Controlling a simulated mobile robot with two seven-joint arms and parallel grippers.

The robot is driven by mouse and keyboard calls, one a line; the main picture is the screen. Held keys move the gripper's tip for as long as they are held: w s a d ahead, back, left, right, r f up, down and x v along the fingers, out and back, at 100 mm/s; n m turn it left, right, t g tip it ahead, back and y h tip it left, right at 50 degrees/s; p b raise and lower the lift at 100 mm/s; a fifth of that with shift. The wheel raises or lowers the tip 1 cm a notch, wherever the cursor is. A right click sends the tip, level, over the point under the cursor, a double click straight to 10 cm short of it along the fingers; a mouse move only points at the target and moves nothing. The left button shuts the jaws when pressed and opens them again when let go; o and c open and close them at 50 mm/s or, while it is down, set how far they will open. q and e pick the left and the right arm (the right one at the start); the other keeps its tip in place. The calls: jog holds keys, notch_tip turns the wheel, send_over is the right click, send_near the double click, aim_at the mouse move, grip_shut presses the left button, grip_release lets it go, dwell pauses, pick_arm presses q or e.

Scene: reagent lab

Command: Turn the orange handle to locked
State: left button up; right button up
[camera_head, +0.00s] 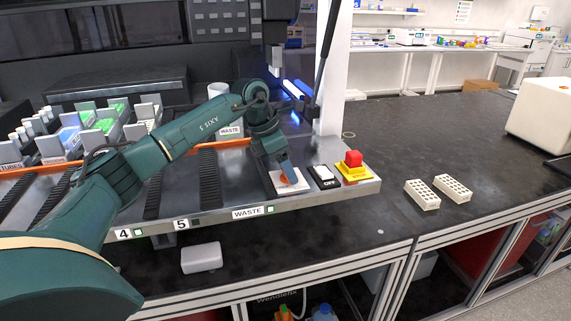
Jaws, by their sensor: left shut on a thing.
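The orange handle (288,179) sits on a white square plate (301,187) at the front right of the machine's deck. Only a small part of the orange shows, as my left gripper (286,175) covers most of it. My left gripper points down and is shut on the handle. The handle's exact angle and any lock marking are hidden. My right gripper is not in view.
Right of the plate are a black-and-white rocker switch (325,176) and a red button on a yellow base (353,165). Two white racks (422,194) stand on the dark bench. Sample carriers (88,125) fill the deck's left. A white box (201,257) lies in front.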

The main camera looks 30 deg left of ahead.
pick_arm(q)
jog(key=shift+r, duration=0.1)
jog(key=o, duration=1)
jog(key=b+v, duration=0.1)
jog(key=v, duration=1.2)
